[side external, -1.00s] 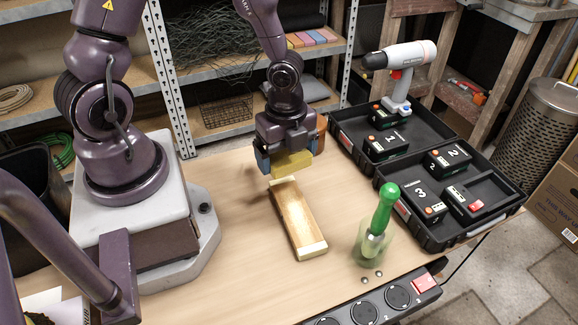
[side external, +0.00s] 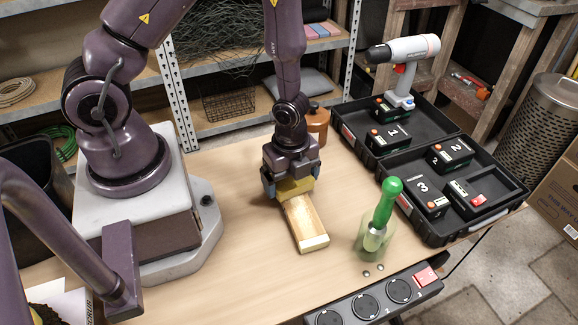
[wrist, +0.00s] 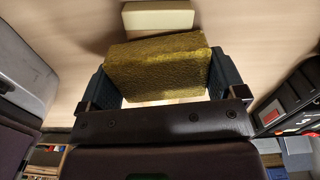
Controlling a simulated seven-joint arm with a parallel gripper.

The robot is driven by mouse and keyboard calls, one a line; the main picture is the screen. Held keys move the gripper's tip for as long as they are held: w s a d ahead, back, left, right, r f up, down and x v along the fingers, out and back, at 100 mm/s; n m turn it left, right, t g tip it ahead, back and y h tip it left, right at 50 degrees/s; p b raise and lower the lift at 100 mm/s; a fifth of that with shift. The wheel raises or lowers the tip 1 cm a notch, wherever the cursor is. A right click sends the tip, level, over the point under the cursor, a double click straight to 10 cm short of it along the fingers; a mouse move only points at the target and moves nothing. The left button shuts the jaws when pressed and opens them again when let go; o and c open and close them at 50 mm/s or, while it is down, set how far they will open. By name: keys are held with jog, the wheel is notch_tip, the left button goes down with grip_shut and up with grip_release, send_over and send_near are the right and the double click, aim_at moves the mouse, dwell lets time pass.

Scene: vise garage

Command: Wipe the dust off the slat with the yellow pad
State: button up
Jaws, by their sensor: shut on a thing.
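The slat (side external: 303,219) is a light wooden board with a pale end (side external: 314,243), lying on the bench. Its pale end also shows in the wrist view (wrist: 157,16). My gripper (side external: 292,190) is shut on the yellow pad (side external: 296,186), which fills the space between the fingers in the wrist view (wrist: 157,68). The pad is over the far part of the slat and hides it. I cannot tell whether the pad touches the slat. The near part of the slat is bare to view; dust on it is too fine to make out.
A green-handled tool (side external: 384,205) stands in a clear cup (side external: 374,243) right of the slat. A power strip (side external: 375,298) lies along the front edge. A black case (side external: 440,215) with batteries and a drill (side external: 403,60) are at right. A brown jar (side external: 317,125) stands behind my gripper.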

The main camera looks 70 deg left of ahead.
aim_at(309, 229)
jog(key=shift+s+d+f, duration=0.1)
jog(key=shift+d+f, duration=0.05)
jog(key=shift+d, duration=1.1)
jog(key=shift+s+d, duration=0.15)
jog(key=shift+d, duration=1.9)
jog(key=shift+s+d, duration=0.1)
jog(key=shift+d, duration=1.9)
jog(key=shift+w+a, duration=0.2)
jog(key=shift+a, duration=2.75)
jog(key=shift+w+a, duration=0.15)
jog(key=shift+a, duration=2.75)
jog(key=shift+r, duration=4.1)
